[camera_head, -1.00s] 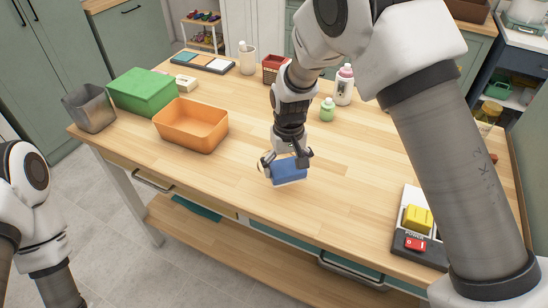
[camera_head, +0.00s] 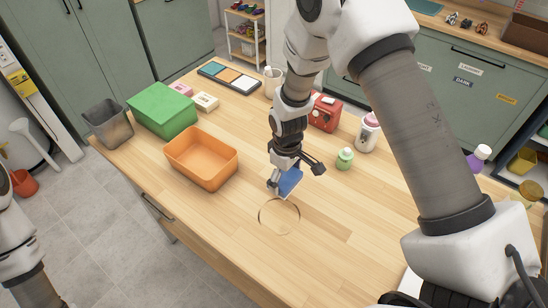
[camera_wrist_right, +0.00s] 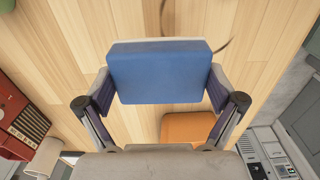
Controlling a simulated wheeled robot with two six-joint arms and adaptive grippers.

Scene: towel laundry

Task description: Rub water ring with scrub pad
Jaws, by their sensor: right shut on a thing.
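The water ring (camera_head: 261,220) is a thin brown circle on the wooden table top, in front of my right gripper in the head view. My right gripper (camera_head: 294,177) is shut on the blue scrub pad (camera_head: 289,182), just behind the ring. In the right wrist view the blue pad (camera_wrist_right: 160,72) sits between both fingers of the gripper (camera_wrist_right: 160,87), and parts of the ring (camera_wrist_right: 223,46) show past its edge. I cannot tell whether the pad touches the table. My left arm shows only in part at the left edge; its gripper is out of view.
An orange bin (camera_head: 203,172), a green box (camera_head: 163,112) and a grey bin (camera_head: 108,128) stand at the left. A green bottle (camera_head: 344,159), a white-and-pink bottle (camera_head: 368,134) and a red box (camera_head: 325,115) stand behind the gripper. The front middle is clear.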

